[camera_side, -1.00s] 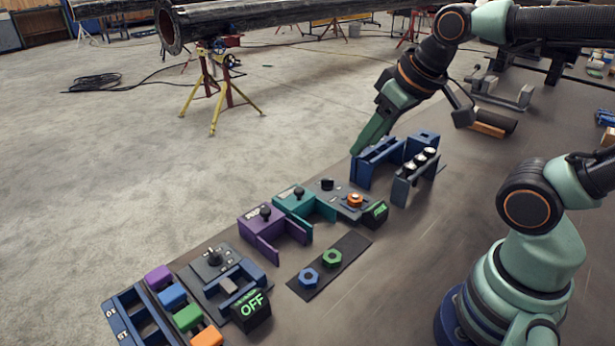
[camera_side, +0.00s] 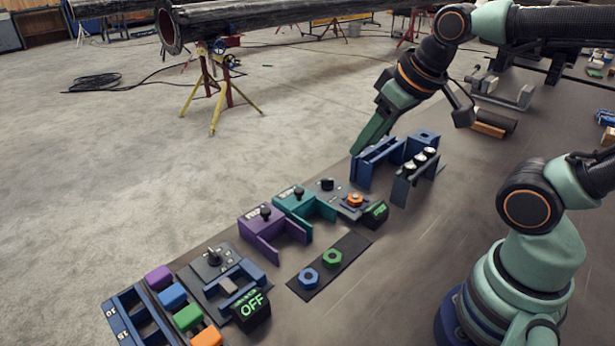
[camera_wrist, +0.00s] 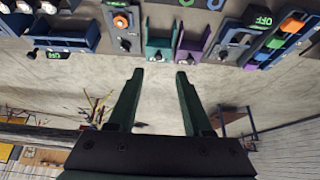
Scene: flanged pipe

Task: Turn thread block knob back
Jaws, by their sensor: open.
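A grey block carries an orange hex nut (camera_side: 355,199) and a black knob (camera_side: 327,184), with a small green-lit display (camera_side: 375,214) at its front. I take this as the thread block; no readable label confirms it. In the wrist view the orange nut (camera_wrist: 121,21) and its black knob (camera_wrist: 125,44) are at upper left. My gripper (camera_side: 354,152) hangs beyond the blue holder, behind and above the knob, touching nothing that I can see. In the wrist view my gripper (camera_wrist: 160,74) is open and empty, its fingers pointing toward the row of blocks. The knob's exact turn is too small to read.
A teal block (camera_side: 300,203) and a purple block (camera_side: 268,228) stand left of it. A blue holder (camera_side: 377,163) and a dark rack (camera_side: 408,182) stand right. Another grey block (camera_side: 213,258) has a black knob and an OFF display (camera_side: 251,309). A dark strip (camera_side: 318,275) holds nuts.

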